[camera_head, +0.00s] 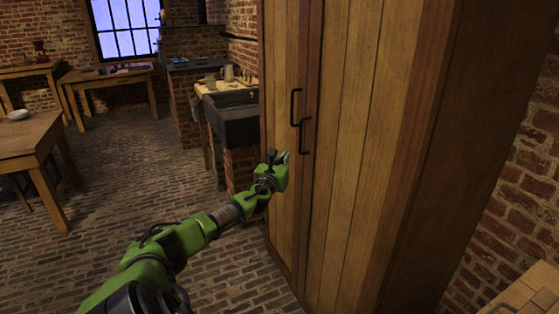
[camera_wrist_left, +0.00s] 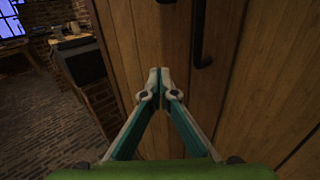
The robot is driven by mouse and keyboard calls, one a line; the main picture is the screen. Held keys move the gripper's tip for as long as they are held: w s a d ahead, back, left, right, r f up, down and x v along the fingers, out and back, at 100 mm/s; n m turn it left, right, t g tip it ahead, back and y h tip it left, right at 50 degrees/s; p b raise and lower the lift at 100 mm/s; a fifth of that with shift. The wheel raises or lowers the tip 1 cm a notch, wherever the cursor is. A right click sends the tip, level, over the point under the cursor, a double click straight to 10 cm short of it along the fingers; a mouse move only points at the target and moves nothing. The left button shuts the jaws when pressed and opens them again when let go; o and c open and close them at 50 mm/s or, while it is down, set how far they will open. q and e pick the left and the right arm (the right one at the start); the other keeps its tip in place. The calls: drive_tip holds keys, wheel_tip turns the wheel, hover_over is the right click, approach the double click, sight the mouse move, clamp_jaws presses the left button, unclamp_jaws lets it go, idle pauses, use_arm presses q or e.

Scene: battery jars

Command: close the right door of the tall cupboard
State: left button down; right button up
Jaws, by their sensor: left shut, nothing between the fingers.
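The tall wooden cupboard stands in the middle and right of the head view, with its left door (camera_head: 278,65) and right door (camera_head: 350,90) side by side. Both doors look shut or nearly flush. Two dark handles, the left handle (camera_head: 295,105) and the right handle (camera_head: 304,136), sit close together by the seam. My left gripper (camera_head: 284,157) is in front of the left door, a little below and left of the handles. In the left wrist view its fingers (camera_wrist_left: 159,72) are shut and empty, close to the door boards; contact cannot be told. My right gripper is not in view.
A dark sink (camera_head: 232,122) on a brick base stands left of the cupboard. A wooden table (camera_head: 30,140) is at the far left. The brick floor (camera_head: 110,160) between them is clear. A wooden surface (camera_head: 530,295) shows at the lower right.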

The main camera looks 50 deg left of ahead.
use_arm(q)
drive_tip(key=v, duration=1.1)
drive_tip(key=shift+s+d+f, duration=0.1)
drive_tip(key=shift+s+f, duration=0.05)
